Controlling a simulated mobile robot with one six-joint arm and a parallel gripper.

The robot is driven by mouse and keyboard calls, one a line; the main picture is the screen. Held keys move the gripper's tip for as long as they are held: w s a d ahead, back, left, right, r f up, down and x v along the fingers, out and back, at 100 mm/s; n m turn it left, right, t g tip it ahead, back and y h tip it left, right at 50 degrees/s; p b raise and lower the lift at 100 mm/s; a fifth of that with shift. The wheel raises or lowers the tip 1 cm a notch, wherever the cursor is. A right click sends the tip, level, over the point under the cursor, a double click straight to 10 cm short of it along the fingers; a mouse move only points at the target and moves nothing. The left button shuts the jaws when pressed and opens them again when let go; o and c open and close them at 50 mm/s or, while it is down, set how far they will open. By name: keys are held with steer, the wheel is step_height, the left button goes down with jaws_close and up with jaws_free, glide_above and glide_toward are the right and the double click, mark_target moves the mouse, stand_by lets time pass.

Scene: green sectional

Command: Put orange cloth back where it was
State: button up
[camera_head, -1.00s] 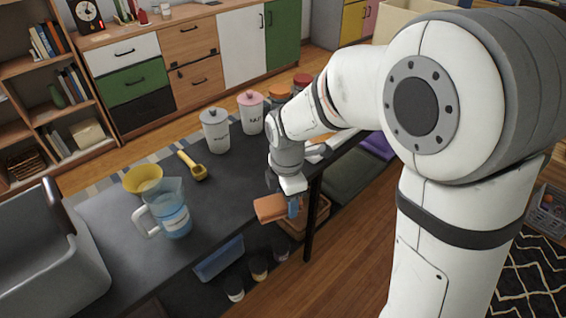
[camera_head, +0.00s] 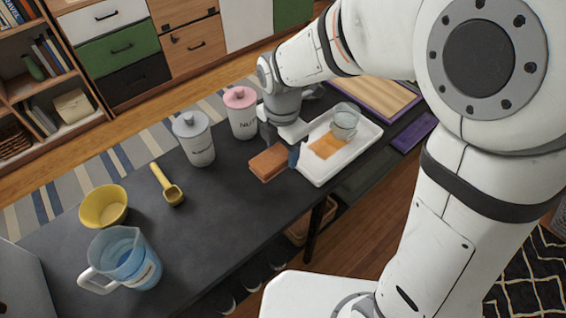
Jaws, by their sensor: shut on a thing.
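The orange cloth (camera_head: 268,163), a folded block, is at my gripper (camera_head: 283,152), over the dark table (camera_head: 225,205). My gripper is shut on the cloth at its right end; one blue fingertip shows and the other is partly hidden. I cannot tell whether the cloth touches the tabletop. Just to its right is a white tray (camera_head: 361,152). A flat orange patch (camera_head: 328,146) lies in the tray, beside a clear glass (camera_head: 345,121).
A grey canister (camera_head: 196,142) and a pink-lidded canister (camera_head: 241,115) stand behind the cloth. A yellow scoop (camera_head: 169,188), yellow bowl (camera_head: 103,207) and blue jug (camera_head: 124,261) stand left. A purple-edged board (camera_head: 378,99) lies beyond the tray. The table's middle is clear.

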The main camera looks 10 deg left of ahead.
glide_above(283, 181)
step_height(283, 181, down, 6)
steer(key=shift+w+f+b, duration=0.1)
steer(key=shift+b, duration=0.3)
steer(key=shift+f, duration=1.8)
steer(key=shift+f+b, duration=0.2)
steer(key=shift+b, duration=0.2)
steer(key=o, duration=0.9)
steer(key=shift+o, duration=0.2)
step_height(283, 181, up, 12)
steer(key=shift+r+p, duration=0.2)
steer(key=shift+p, duration=0.8)
